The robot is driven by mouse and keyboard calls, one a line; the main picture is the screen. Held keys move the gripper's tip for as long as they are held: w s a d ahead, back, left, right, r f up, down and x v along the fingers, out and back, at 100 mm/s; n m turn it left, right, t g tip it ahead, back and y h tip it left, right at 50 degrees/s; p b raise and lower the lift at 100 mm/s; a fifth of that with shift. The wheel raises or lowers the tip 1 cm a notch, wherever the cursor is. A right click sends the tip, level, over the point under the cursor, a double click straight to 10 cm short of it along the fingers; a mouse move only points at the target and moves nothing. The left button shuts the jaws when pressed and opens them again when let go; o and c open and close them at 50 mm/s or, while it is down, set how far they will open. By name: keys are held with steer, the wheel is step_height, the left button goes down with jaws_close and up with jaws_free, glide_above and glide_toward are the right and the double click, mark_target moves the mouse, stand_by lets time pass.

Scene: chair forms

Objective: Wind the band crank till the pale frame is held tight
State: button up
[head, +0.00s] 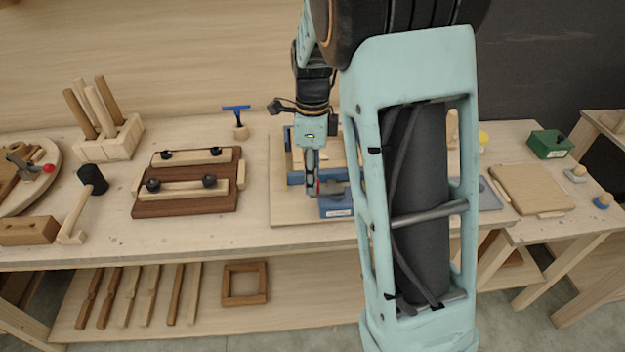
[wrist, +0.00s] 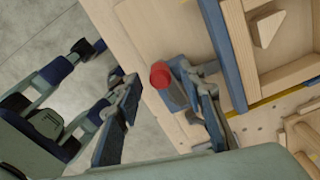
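The pale wooden frame (wrist: 285,78) lies on a board on the bench, with a blue band (wrist: 225,50) along its side. In the head view, a blue block (head: 335,207) with a label sits at the frame's near edge. The crank has a red knob (wrist: 160,75) and a grey handle. My gripper (wrist: 167,88) is open. Its two dark fingers stand on either side of the knob and handle, with a clear gap on the left finger's side. I cannot tell if the right finger touches the crank. In the head view, my arm hides much of the frame.
A dark brown board with pale bars and black knobs (head: 188,202) lies left of the work board (head: 283,212). A mallet (head: 90,182) and a block of upright sticks (head: 105,145) are further left. A green box (head: 549,144) stands at right.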

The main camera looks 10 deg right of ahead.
step_height(320, 180, up, 10)
stand_by(0.3)
steer(key=shift+f, duration=0.1)
